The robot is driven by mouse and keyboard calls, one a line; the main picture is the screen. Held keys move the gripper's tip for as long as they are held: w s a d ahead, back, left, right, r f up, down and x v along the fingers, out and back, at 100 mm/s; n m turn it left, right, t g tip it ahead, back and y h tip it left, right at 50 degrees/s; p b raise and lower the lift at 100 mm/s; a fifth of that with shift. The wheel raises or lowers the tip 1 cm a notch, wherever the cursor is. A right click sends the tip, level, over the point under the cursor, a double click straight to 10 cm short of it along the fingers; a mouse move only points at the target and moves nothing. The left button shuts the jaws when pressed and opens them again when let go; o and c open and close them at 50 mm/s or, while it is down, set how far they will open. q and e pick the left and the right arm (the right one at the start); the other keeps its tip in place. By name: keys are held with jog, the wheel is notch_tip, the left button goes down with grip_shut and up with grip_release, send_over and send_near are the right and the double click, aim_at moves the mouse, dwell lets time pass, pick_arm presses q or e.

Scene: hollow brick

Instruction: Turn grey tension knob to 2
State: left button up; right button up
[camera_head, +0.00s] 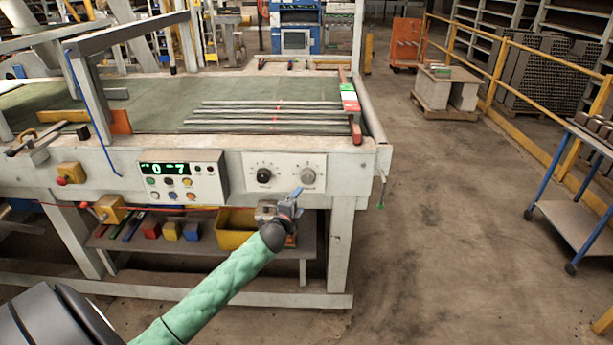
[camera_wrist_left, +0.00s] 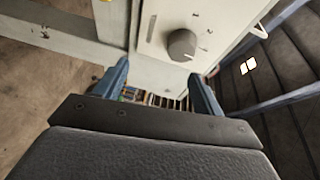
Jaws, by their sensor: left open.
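The grey tension knob (camera_head: 307,176) sits on the right half of a white panel (camera_head: 285,160) on the front of the machine table. A black knob (camera_head: 264,175) sits to its left on the same panel. Small marks ring each knob, too small to read. In the left wrist view the grey knob (camera_wrist_left: 182,44) shows ahead of the fingers, with marks on its plate. My left gripper (camera_head: 296,192) is open, just below and left of the grey knob, and looks apart from it. Its two blue fingers (camera_wrist_left: 160,85) have nothing between them. My right gripper is not in view.
A control box (camera_head: 182,178) with a green display and coloured buttons is left of the panel. A yellow bin (camera_head: 236,238) stands on the shelf below. Thin bars (camera_head: 262,112) lie on the table. The floor on the right is clear up to a cart (camera_head: 575,200).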

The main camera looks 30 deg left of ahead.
aim_at(306, 180)
pick_arm(q)
jog(key=shift+m+t, duration=0.5)
jog(key=shift+m, duration=0.1)
jog(key=w+a+r+p, duration=0.1)
jog(key=w, duration=0.1)
jog(key=w+a+r, duration=0.1)
jog(key=w, duration=0.2)
jog(key=w+a+r+p, duration=0.1)
jog(key=w, duration=0.2)
jog(key=shift+w+p, duration=0.1)
jog(key=shift+p, duration=0.25)
jog(key=shift+w, duration=0.6)
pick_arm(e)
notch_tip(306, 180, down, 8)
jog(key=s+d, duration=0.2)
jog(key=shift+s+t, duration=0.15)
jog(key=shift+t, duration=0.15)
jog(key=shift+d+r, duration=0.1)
pick_arm(q)
jog(key=c, duration=1)
